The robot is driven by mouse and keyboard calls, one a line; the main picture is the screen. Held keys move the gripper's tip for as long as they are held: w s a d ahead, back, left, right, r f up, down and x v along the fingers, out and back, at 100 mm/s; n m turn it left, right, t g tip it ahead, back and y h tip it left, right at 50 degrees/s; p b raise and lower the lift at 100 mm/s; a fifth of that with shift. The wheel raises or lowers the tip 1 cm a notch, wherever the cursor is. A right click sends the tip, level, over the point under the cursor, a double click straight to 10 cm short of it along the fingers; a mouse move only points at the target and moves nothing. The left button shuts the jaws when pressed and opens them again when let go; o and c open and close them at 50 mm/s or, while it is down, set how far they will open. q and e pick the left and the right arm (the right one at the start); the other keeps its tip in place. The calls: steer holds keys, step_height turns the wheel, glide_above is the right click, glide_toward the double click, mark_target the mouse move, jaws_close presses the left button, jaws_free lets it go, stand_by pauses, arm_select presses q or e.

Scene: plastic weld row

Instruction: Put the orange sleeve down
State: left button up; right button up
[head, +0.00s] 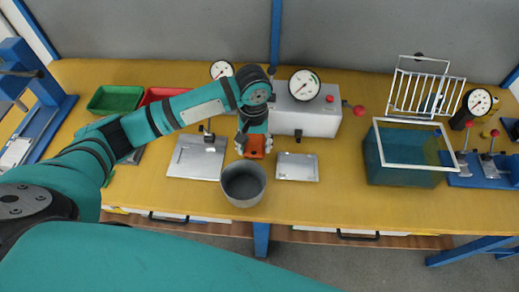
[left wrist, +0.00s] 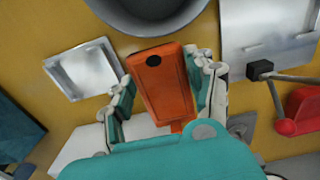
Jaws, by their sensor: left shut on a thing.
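The orange sleeve (head: 255,148) is a small block-like piece with a dark round hole near one end, clear in the left wrist view (left wrist: 165,88). My left gripper (head: 254,143) is shut on it, with one finger on each long side. The sleeve is over the middle of the table, just behind the round grey pot (head: 243,184). Whether it touches the table cannot be told. My right gripper is not in view.
A shallow metal tray (head: 297,167) lies right of the pot and a flat metal plate (head: 197,157) lies left. A white gauge box (head: 307,117) stands behind. A teal tank (head: 403,174) with a white frame is further right. Bare yellow table (head: 335,195) shows front right.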

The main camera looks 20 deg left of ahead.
mark_target(256, 161)
arm_select(q)
steer(key=shift+s+f, duration=0.1)
steer(key=shift+f, duration=1)
step_height(256, 161, down, 3)
steer(key=shift+d+f, duration=0.1)
steer(key=shift+f, duration=0.35)
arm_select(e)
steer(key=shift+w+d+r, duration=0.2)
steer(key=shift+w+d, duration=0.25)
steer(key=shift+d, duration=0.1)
